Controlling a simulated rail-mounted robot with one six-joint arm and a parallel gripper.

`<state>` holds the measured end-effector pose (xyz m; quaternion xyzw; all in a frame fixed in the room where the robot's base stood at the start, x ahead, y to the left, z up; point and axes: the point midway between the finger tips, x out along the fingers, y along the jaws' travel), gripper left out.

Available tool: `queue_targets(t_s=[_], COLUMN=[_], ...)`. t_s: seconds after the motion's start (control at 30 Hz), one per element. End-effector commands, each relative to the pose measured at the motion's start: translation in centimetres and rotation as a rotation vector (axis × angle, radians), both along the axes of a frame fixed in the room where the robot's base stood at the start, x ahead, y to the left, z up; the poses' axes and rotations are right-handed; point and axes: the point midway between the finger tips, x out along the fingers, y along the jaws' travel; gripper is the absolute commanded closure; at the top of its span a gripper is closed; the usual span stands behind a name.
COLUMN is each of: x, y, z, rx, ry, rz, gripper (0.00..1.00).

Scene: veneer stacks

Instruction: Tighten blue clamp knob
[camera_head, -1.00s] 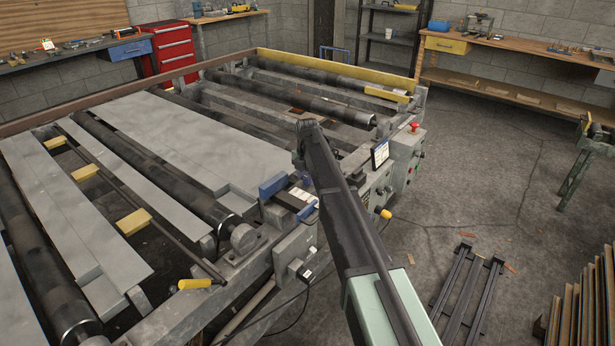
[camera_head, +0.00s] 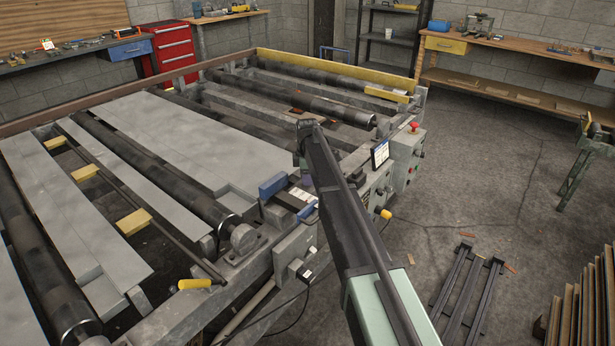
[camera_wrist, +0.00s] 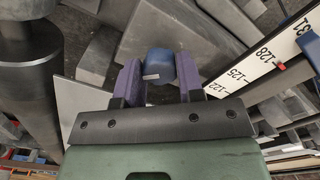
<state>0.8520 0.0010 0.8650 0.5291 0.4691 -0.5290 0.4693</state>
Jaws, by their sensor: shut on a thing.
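My gripper (camera_wrist: 159,75) shows in the wrist view as two purple fingers on a dark bar. The blue clamp knob (camera_wrist: 160,62), a rounded blue piece with a small pale label, sits between the fingers, and the gripper is shut on it. The knob's underside and its seat are hidden. In the head view my arm runs up from the bottom to the roller machine's front rail and covers most of the knob and the fingers.
A white scale with black numbers (camera_wrist: 262,58) lies right of the knob. A dark roller (camera_wrist: 25,70) is at left. In the head view, blue block (camera_head: 272,186), grey sheets (camera_head: 200,140) and a tablet screen (camera_head: 380,154) are close by.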

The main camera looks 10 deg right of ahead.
Motion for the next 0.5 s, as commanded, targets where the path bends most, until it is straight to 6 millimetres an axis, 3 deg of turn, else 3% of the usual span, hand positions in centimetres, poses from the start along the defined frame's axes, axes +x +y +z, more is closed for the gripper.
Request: queue_targets(t_s=[0.5], x=[-0.03], y=[0.0], z=[-0.01], rx=[0.0], ry=[0.001], rz=[-0.488], gripper=[0.89])
